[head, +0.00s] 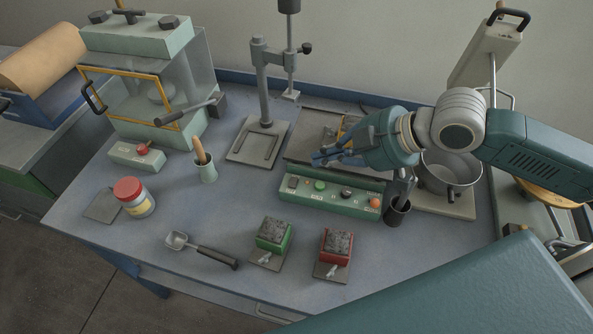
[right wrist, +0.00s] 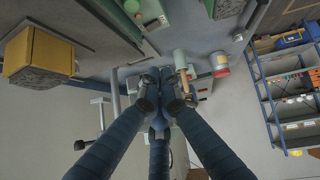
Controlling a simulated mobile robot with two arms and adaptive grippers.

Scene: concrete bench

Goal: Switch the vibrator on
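The vibrator (head: 300,150) is a low table with a flat dark plate and a green control box (head: 330,200) along its front. The box carries a dark switch (head: 293,183), a green button (head: 320,186), small knobs and an orange button (head: 374,202). A yellow mould (right wrist: 40,55) with a grey concrete face is on the plate; in the head view it is mostly hidden behind my gripper. My right gripper (head: 322,158) is over the plate, just behind and above the control box, pointing left. Its blue fingers (right wrist: 159,88) are drawn together, holding nothing visible. My left gripper is not in view.
A dark cup (head: 396,214) stands right of the box, and a metal pot (head: 449,180) behind it. A green mould (head: 273,236) and red mould (head: 336,247) sit in front. A scoop, jar, stand (head: 264,90) and press (head: 140,50) are left.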

